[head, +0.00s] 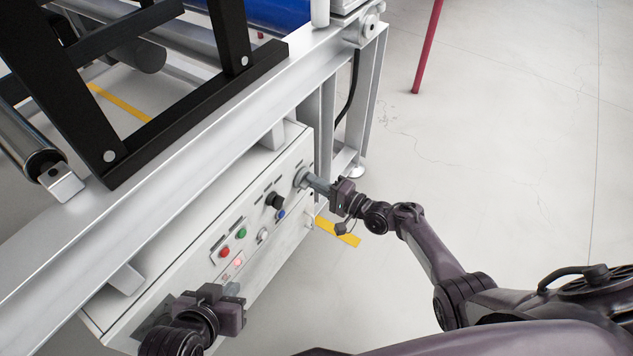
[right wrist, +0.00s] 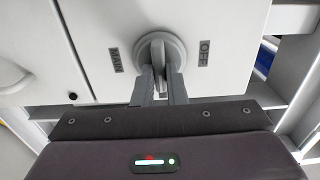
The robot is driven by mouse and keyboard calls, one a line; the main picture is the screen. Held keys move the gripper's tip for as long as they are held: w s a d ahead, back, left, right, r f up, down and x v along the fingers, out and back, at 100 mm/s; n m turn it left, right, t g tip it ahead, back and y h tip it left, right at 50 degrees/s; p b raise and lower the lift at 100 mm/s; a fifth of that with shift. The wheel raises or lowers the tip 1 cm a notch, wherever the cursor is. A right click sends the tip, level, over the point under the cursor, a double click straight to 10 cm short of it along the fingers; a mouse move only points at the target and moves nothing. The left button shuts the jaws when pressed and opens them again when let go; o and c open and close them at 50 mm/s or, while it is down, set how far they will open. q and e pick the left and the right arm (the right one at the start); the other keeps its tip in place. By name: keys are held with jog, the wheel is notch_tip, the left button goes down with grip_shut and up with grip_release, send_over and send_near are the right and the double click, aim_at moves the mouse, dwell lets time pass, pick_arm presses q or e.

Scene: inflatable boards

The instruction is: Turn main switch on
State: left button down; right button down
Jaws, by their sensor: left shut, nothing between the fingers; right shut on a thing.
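The main switch is a round grey rotary knob (right wrist: 160,48) on the white control panel. In the right wrist view its grip bar points roughly straight up and down, between a "MAIN" label (right wrist: 115,60) on the left and an "OFF" label (right wrist: 204,53) on the right. My right gripper (right wrist: 161,78) is shut on the bar of the switch, one finger on each side. In the head view my right gripper (head: 309,181) reaches the switch (head: 299,176) at the panel's right end, partly hiding it. My left gripper (head: 234,288) is shut and empty, near the panel's lower left.
The control panel (head: 183,222) also carries a red button (head: 224,252), a green button (head: 241,233), a lit red lamp (head: 238,262), a black knob (head: 275,201) and a blue button (head: 281,214). A metal frame beam (head: 200,140) runs above it.

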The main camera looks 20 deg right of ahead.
dwell(0.3)
jog(key=c, duration=1.5)
grip_release()
jog(key=shift+o, duration=0.2)
